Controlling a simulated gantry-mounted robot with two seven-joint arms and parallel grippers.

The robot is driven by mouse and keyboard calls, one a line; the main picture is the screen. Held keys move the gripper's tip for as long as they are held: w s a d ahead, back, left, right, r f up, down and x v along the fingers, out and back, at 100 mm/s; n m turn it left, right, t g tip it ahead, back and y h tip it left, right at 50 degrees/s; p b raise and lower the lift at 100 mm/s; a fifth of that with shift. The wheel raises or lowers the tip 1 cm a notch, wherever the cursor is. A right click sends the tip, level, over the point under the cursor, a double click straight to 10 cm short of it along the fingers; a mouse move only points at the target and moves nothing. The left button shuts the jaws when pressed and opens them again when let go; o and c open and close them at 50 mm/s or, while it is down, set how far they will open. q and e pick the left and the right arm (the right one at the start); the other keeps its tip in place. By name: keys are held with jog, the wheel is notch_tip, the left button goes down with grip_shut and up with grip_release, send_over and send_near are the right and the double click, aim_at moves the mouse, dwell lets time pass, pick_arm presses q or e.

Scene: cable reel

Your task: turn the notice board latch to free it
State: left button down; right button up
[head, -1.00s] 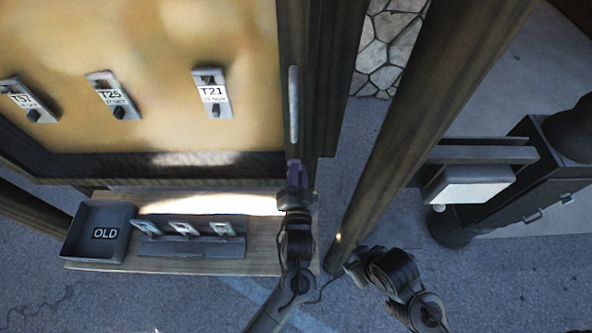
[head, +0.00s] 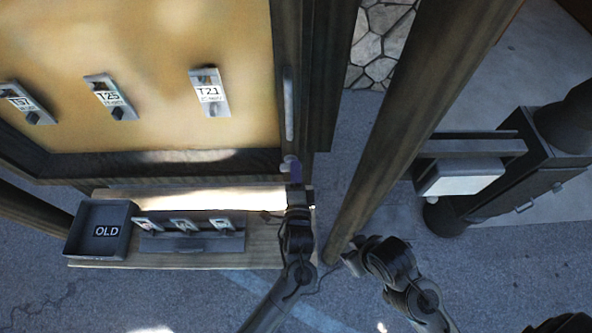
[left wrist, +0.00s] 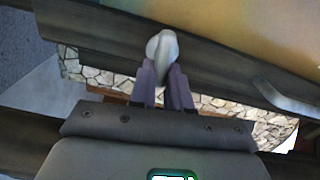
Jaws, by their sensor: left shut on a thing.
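The latch, a pale grey rounded knob (left wrist: 162,46), sits on the dark lower frame of the notice board. In the head view the latch (head: 289,162) shows small at the frame's lower right corner. My left gripper (left wrist: 163,72) has its purple fingers shut on the latch. In the head view the left gripper (head: 294,172) reaches up to the frame from below. The notice board (head: 150,60) has a yellow panel and a dark wooden frame. My right arm is folded at the lower right, and its fingers cannot be made out.
A long grey handle (head: 289,108) runs along the frame's right side. A shelf (head: 265,250) below the board bears a tray marked OLD (head: 128,215) and a rack (head: 192,243) of small tags. Three labelled tags hang on the board. A thick wooden post (head: 385,150) stands right of my left arm.

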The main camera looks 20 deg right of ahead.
pick_arm(q)
jog(key=shift+f+m, duration=0.1)
jog(key=shift+m, duration=0.5)
jog(key=c, duration=1.1)
grip_release()
jog(key=shift+b+v, duration=1.15)
jog(key=shift+v, duration=4.25)
